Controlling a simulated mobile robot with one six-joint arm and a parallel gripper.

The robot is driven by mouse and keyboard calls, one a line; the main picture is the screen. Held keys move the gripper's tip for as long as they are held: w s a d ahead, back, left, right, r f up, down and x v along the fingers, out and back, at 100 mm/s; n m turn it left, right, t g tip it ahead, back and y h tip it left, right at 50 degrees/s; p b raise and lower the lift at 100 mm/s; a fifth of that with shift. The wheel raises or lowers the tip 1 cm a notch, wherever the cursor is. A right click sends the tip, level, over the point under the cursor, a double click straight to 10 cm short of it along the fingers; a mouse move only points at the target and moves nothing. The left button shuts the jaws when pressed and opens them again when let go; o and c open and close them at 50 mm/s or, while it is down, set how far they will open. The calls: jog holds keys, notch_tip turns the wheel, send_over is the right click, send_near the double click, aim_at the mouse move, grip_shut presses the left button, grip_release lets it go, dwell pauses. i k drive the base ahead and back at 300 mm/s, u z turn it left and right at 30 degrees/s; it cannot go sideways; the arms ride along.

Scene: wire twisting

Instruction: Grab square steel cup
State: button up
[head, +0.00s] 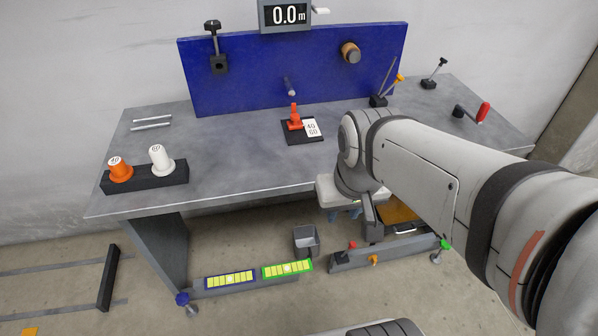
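The square steel cup (306,240) is a small grey open-topped box. It sits low in front of the workbench, beside the green-framed yellow panel. My gripper (344,213) hangs from the end of my arm at the bench's front edge, above and to the right of the cup in the picture. Its two bluish fingertips point down and show a gap between them, with nothing seen in it. The gripper is apart from the cup, and my arm hides part of the bench front.
The grey workbench (225,165) has a blue back panel (270,75). On it are an orange cup (120,169) and a white cup (160,158) in a black holder. A low rail (375,256) with small knobs is right of the steel cup. Floor at left is mostly clear.

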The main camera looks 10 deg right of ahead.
aim_at(306, 240)
jog(key=u, duration=0.15)
jog(key=i, duration=0.9)
jog(key=z, duration=0.05)
